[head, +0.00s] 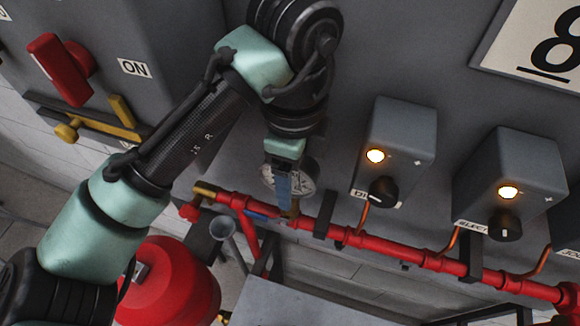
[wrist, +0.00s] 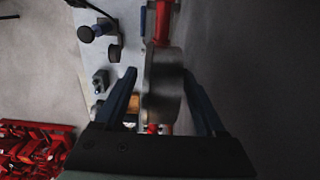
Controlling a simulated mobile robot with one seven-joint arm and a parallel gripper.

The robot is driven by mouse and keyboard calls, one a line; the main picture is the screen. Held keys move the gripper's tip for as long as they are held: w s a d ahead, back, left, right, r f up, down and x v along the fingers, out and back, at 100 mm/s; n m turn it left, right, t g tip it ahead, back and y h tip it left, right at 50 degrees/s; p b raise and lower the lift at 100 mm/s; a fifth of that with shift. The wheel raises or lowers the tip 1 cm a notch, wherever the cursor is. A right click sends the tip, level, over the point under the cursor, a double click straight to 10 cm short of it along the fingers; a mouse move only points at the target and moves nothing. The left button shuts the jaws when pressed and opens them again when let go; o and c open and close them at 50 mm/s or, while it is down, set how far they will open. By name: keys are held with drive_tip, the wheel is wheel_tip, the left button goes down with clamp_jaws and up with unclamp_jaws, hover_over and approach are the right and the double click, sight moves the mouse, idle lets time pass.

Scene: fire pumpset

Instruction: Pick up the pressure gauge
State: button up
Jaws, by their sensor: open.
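The round pressure gauge (head: 301,172) with a pale dial is on the red pipe (head: 345,233), partly covered by my gripper (head: 284,188) in the head view. In the wrist view the gauge (wrist: 165,85) is seen edge-on as a grey disc. My gripper (wrist: 162,90) is open there, with one blue finger on each side of the gauge. The left finger is close to the gauge's face; I cannot tell whether either finger touches it.
Grey control boxes (head: 400,140) with lit lamps and black knobs stick out of the panel to the right. A red switch handle (head: 60,68) and a yellow lever (head: 95,125) are at the left. A red tank (head: 170,285) and a grey surface (head: 290,305) lie below.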

drive_tip(key=shift+f, duration=0.3)
drive_tip(key=shift+c, duration=0.3)
clamp_jaws()
drive_tip(key=shift+r, duration=0.1)
